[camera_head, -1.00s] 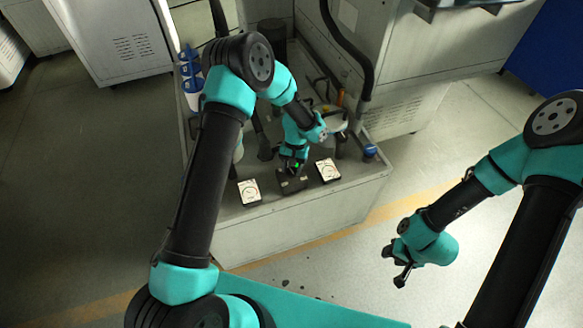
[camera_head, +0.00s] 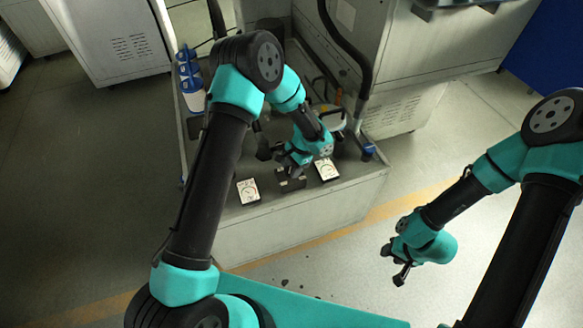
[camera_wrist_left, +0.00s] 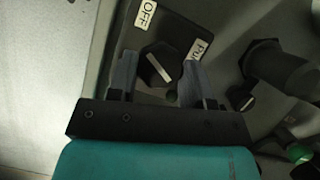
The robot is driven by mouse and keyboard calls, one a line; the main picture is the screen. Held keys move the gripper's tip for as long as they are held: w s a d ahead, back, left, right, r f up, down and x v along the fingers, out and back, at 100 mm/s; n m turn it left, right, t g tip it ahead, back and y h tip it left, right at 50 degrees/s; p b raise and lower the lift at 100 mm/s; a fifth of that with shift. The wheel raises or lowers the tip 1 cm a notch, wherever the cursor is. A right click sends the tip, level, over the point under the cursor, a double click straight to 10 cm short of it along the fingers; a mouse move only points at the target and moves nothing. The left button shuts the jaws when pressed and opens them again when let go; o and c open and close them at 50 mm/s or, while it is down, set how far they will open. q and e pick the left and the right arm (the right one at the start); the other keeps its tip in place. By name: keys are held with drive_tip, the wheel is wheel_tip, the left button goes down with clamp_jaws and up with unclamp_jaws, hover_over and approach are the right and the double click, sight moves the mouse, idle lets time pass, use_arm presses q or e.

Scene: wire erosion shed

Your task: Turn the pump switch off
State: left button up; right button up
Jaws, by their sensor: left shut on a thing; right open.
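The pump switch is a dark box (camera_head: 291,183) on the front part of the grey machine top, between two white dial gauges. In the left wrist view its black knob (camera_wrist_left: 157,66) carries a white pointer line. An "OFF" label (camera_wrist_left: 145,14) and a partly hidden label starting "PU" (camera_wrist_left: 198,48) are on the box. My left gripper (camera_wrist_left: 158,80) has its fingers on either side of the knob and is shut on it. In the head view the left gripper (camera_head: 291,172) is over the box and hides the knob. My right gripper (camera_head: 394,268) is open and empty, away from the machine.
The left gauge (camera_head: 248,191) and right gauge (camera_head: 327,169) stand close beside the switch. A black hose (camera_head: 349,45) runs down behind. Blue-and-white containers (camera_head: 192,92) stand at the back left. The floor at the right is clear.

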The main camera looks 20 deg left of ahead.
idle(0.3)
use_arm(q)
drive_tip(key=o, duration=0.9)
drive_tip(key=v, duration=1.7)
drive_tip(key=shift+d+r, duration=0.15)
